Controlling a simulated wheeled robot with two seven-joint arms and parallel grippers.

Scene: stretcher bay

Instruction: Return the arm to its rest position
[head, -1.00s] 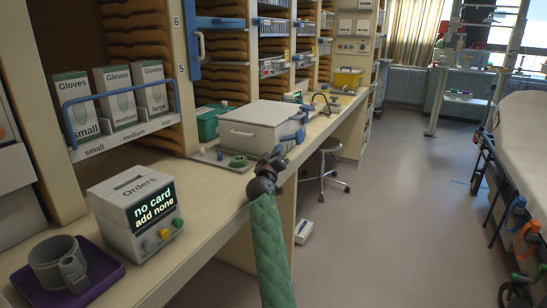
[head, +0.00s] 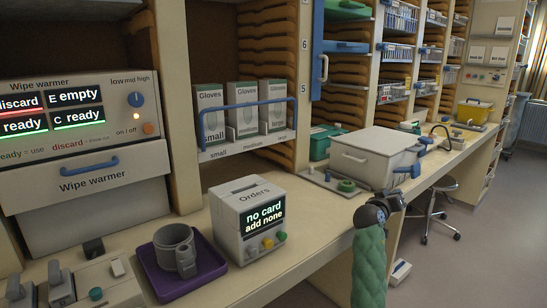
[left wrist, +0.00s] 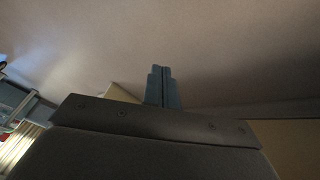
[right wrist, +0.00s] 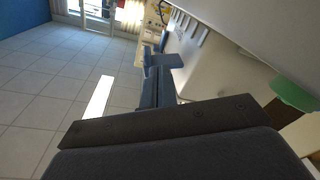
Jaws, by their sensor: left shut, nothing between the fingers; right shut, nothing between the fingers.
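My right arm, in a green padded sleeve, reaches up from the bottom of the head view. Its dark right gripper (head: 394,197) is by the counter's front edge, in front of the grey lidded box as seen from the head. In the right wrist view its blue-grey fingers (right wrist: 157,78) are together with nothing between them. My left arm is not in the head view. In the left wrist view the left gripper (left wrist: 161,86) is shut and empty, against a plain pale surface.
The counter (head: 305,240) carries an orders box (head: 250,215), a purple tray (head: 208,262) with a grey mug (head: 172,248), and the grey lidded box (head: 365,158). A wipe warmer (head: 80,150) stands left. A stool (head: 432,215) and open floor lie to the right.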

